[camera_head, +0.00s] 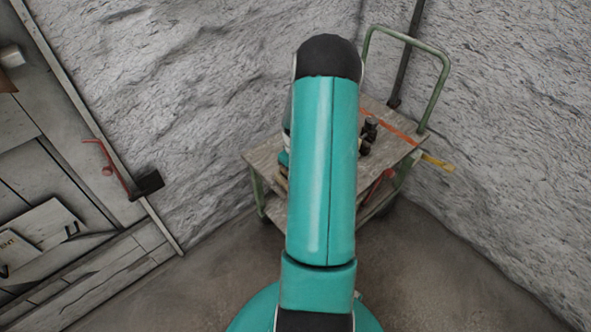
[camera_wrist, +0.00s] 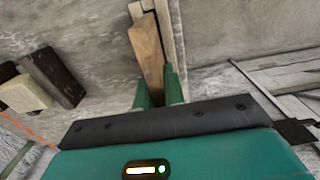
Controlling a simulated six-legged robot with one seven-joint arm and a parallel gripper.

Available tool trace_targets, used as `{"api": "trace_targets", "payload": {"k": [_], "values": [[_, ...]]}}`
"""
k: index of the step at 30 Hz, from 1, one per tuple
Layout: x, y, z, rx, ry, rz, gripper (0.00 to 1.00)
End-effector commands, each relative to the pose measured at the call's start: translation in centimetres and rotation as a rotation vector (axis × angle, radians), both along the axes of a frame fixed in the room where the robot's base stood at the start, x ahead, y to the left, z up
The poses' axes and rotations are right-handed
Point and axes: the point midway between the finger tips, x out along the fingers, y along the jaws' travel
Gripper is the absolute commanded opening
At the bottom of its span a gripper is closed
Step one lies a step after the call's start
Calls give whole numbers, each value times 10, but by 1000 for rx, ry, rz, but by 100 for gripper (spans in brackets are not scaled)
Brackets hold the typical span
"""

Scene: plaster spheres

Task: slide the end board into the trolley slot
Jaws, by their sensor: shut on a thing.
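In the wrist view my gripper (camera_wrist: 157,88) has its two green fingers closed on a narrow brown wooden board (camera_wrist: 147,52), taken to be the end board. The board points away from me, its far end close beside a pale wooden strip or frame (camera_wrist: 166,20) on the trolley top. I cannot tell whether that strip is the slot, or whether the board touches it. In the head view the trolley (camera_head: 262,160) has a worn wooden top and a green tube handle (camera_head: 440,75). My arm covers its middle, hiding the board.
Dark objects (camera_head: 369,132) stand on the trolley's right side; the wrist view shows a dark block (camera_wrist: 55,76) beside a pale block (camera_wrist: 24,93). An orange stripe (camera_head: 397,131) crosses the top. A rough pale wall (camera_head: 200,80) rises close behind. Bare floor (camera_head: 430,260) lies in front.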

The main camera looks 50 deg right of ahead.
Motion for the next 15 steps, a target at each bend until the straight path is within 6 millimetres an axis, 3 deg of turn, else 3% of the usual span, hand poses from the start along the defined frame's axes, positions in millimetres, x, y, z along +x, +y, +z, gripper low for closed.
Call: {"api": "trace_targets", "payload": {"k": [15], "values": [[0,0,-12,1,1,0,0]]}}
